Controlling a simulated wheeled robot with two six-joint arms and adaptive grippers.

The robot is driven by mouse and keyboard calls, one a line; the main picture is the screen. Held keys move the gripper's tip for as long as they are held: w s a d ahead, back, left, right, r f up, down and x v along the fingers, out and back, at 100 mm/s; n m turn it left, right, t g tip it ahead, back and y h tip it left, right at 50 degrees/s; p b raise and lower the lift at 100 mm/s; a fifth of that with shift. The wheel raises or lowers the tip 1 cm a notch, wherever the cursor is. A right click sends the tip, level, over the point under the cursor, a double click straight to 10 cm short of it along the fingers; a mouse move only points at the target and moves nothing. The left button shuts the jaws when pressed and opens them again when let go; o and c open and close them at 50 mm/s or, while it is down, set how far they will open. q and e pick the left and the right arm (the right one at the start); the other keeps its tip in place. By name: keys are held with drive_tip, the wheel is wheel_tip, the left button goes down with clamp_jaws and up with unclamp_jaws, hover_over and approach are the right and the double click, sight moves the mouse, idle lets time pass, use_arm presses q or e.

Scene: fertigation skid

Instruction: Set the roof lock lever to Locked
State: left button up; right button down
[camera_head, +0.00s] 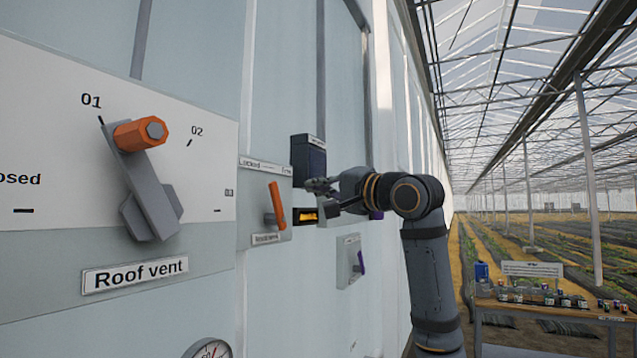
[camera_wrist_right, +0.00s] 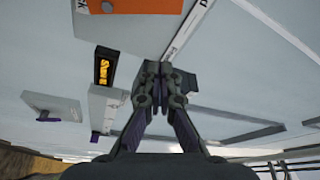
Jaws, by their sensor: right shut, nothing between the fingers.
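The roof lock lever (camera_head: 277,205) has an orange handle on a grey pivot, mounted on a small grey wall panel. The handle stands nearly upright, its top leaning slightly left. The strip above reads Locked at the left and Free at the right; the handle's top lies below it, nearer Free. My right gripper (camera_head: 318,186) is shut and empty, to the right of the lever and apart from it. In the right wrist view the orange handle (camera_wrist_right: 135,5) is cut off at the top edge, beyond my shut fingertips (camera_wrist_right: 160,72). My left gripper is not in view.
A roof vent lever (camera_head: 147,165) with an orange knob is on the large panel at left. A dark box (camera_head: 308,160) and a small lit display (camera_head: 306,216) sit right of the lock panel, close to my gripper. A purple-handled switch (camera_head: 352,262) is lower down.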

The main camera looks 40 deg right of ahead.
sight(279, 194)
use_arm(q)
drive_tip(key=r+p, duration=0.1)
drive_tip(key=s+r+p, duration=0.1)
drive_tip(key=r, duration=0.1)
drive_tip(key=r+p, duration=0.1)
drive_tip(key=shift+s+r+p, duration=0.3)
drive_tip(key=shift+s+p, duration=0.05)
use_arm(e)
drive_tip(key=w+a, duration=0.4)
drive_tip(key=shift+w+f, duration=0.35)
drive_tip(key=shift+f, duration=0.05)
drive_tip(key=shift+w, duration=0.1)
drive_tip(key=shift+s+a+f+n+b, duration=0.4)
drive_tip(key=shift+a+f+n+b, duration=0.1)
drive_tip(key=shift+a+b, duration=0.3)
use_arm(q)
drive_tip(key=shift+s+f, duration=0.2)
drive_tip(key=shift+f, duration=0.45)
use_arm(e)
drive_tip(key=shift+d, duration=0.3)
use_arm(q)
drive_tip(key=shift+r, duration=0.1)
use_arm(e)
drive_tip(key=shift+w+r, duration=0.1)
